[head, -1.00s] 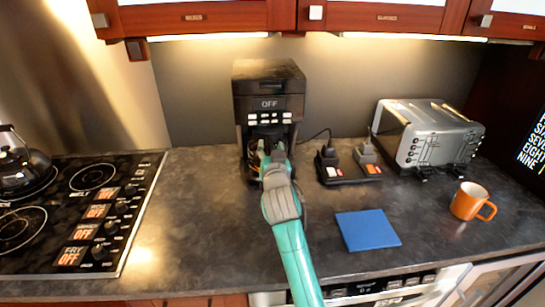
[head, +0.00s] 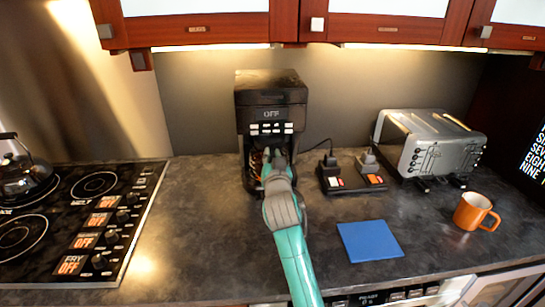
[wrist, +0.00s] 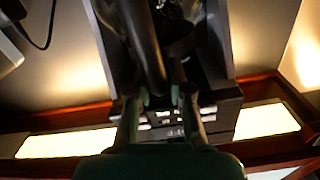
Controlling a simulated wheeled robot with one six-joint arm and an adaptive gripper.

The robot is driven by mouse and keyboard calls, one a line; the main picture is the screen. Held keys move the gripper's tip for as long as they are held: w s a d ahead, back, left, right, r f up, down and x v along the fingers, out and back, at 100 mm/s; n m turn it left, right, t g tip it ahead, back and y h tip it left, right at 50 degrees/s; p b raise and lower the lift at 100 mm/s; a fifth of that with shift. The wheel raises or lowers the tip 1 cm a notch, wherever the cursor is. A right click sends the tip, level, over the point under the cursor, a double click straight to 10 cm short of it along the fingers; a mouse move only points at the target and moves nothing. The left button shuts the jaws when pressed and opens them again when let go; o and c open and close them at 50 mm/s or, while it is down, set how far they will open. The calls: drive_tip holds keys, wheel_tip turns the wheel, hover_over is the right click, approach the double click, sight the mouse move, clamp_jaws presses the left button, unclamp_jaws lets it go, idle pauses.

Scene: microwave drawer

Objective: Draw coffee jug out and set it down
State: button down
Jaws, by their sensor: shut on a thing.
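The coffee jug is mostly hidden in the bay of the black coffee machine (head: 270,95), behind my gripper (head: 275,160). Only dark parts of it show around the fingers in the head view. In the wrist view, a dark curved bar (wrist: 149,50), which looks like the jug's handle, runs down to between the fingers. My gripper (wrist: 160,100) is shut on it. I cannot tell whether the jug is lifted off the machine's base. A flat blue mat (head: 370,241) lies bare on the counter, right of my arm.
A power strip with plugs (head: 352,178) sits right of the machine, then a steel toaster (head: 430,145) and an orange mug (head: 474,211). The stove (head: 75,235) with a kettle (head: 22,172) is at left. Cabinets (head: 215,28) hang above. The counter left of the machine is clear.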

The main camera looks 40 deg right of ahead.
drive_tip(key=shift+r, duration=0.3)
drive_tip(key=shift+r, duration=0.85)
drive_tip(key=v, duration=1.9)
idle(2.1)
drive_tip(key=shift+f, duration=0.1)
